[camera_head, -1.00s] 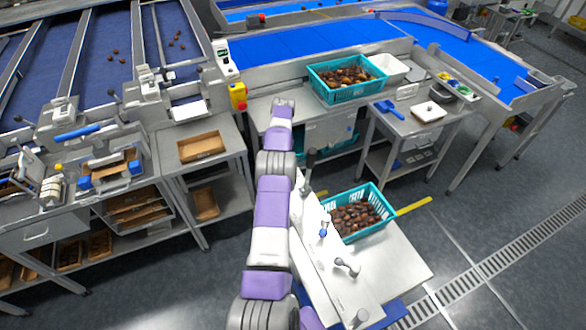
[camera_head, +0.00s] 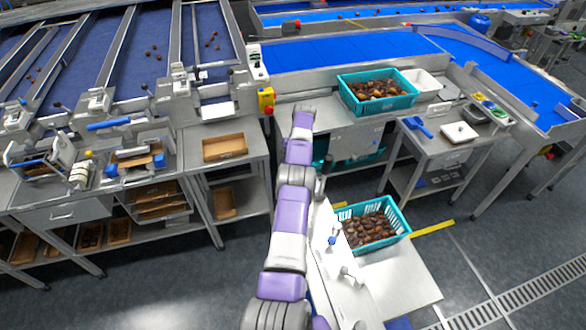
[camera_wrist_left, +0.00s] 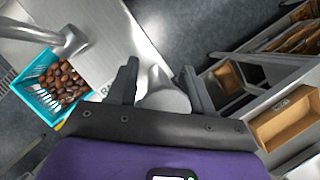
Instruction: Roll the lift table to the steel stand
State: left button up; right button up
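The lift table (camera_head: 400,283) has a pale flat top at the lower middle of the head view. A teal crate of dark dates (camera_head: 372,232) sits on it, also seen in the left wrist view (camera_wrist_left: 30,78). My left arm reaches forward along the table's left side. In the left wrist view my left gripper (camera_wrist_left: 162,88) has its fingers against both sides of a grey round handle (camera_wrist_left: 165,98); the head view hides this grip. Steel stands are ahead: one under another teal crate (camera_head: 378,106), and a smaller one (camera_head: 425,172) to its right. My right gripper is out of view.
A steel bench with a brown carton (camera_head: 224,148) and shelves stands at the left. A blue scoop (camera_head: 417,126) and white scale (camera_head: 460,132) lie on the smaller stand. A yellow floor strip (camera_head: 433,228) and drain grate (camera_head: 535,290) lie right of the table. Floor there is clear.

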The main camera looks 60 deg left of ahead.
pick_arm(q)
jog(key=shift+r, duration=0.1)
jog(key=shift+r, duration=0.25)
notch_tip(320, 180, up, 7)
jog(key=p, duration=0.4)
jog(key=shift+r+p, duration=1.05)
jog(key=shift+r, duration=0.15)
